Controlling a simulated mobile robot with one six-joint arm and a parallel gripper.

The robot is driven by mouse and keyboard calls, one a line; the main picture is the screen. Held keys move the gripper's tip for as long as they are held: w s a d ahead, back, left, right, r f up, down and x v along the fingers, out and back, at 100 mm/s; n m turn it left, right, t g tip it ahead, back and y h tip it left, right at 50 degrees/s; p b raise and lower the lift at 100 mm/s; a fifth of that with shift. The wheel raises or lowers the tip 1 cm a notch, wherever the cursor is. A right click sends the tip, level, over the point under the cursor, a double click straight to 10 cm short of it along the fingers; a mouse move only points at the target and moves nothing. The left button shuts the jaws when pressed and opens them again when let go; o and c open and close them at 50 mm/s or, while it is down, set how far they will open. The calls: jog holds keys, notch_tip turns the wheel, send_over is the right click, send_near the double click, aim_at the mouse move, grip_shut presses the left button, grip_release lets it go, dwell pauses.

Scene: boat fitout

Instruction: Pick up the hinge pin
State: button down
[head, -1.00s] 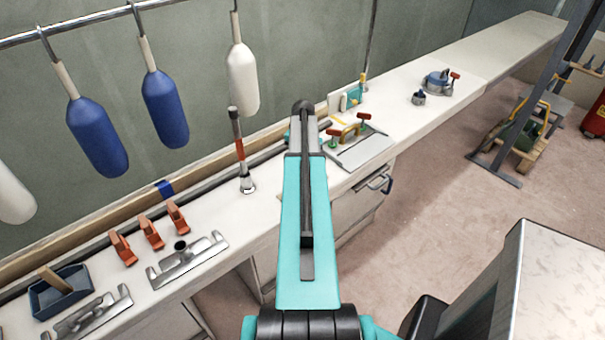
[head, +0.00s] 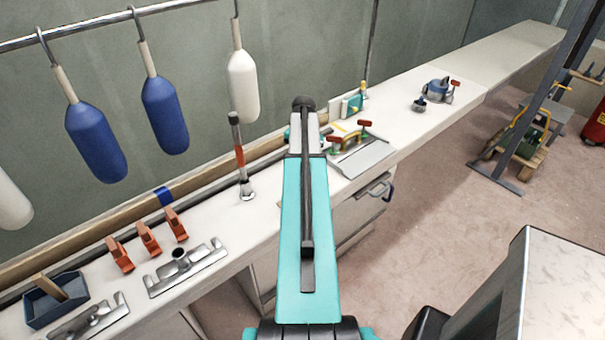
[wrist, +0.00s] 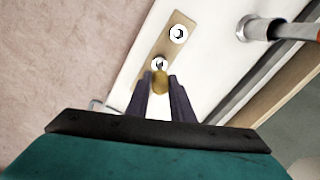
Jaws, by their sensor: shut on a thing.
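The hinge pin (wrist: 160,79) shows in the wrist view as a short brass-coloured piece between the fingertips of my gripper (wrist: 161,86). My gripper is shut on it. Behind it lies a tan, brass-like plate (wrist: 167,47) with two white-ringed holes, on the white bench top. The pin's end overlaps the lower hole in the picture; I cannot tell whether it is in the hole or above it.
A red-banded rod tool (head: 239,158) stands on the bench (head: 222,205) close by; its metal foot shows in the wrist view (wrist: 254,28). Orange clamps (head: 148,239), metal brackets (head: 185,268) and a blue tray (head: 56,300) are left. Floats (head: 163,112) hang above.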

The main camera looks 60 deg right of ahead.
jog(key=s+a+r+b, duration=0.1)
jog(key=a+b, duration=0.3)
jog(key=a, duration=1.1)
jog(key=shift+s+a+r, duration=0.2)
jog(key=shift+s+a, duration=0.2)
jog(key=shift+s, duration=0.4)
jog(key=shift+a, duration=0.1)
